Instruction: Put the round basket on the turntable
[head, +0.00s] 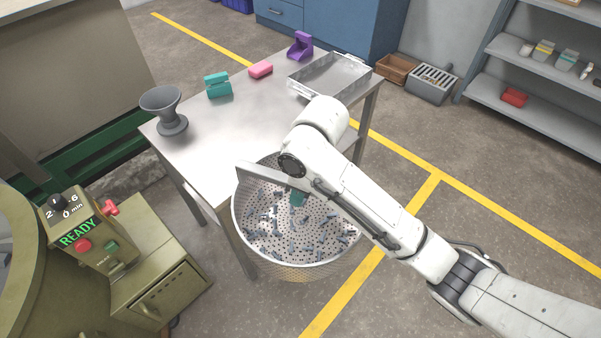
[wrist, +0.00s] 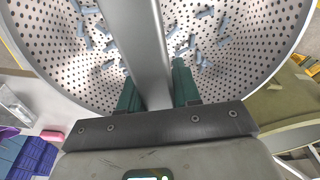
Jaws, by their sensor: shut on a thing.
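The round basket (head: 290,262) is a perforated metal bowl with several small blue-grey parts inside and a flat bar handle across its top. It hangs beside the front right side of the steel table, apparently above the floor. My gripper (head: 298,198) is over the basket's middle, mostly hidden by my arm. In the wrist view, my gripper's teal fingers (wrist: 157,92) are on either side of the handle of the basket (wrist: 245,65), shut on it. I cannot make out a turntable in either view.
The steel table (head: 215,140) holds a grey funnel-shaped piece (head: 168,110), a teal block (head: 218,85), a pink block (head: 261,69), a purple holder (head: 300,45) and a metal tray (head: 330,77). An olive control box (head: 85,238) reading READY stands at lower left, beside a large olive machine.

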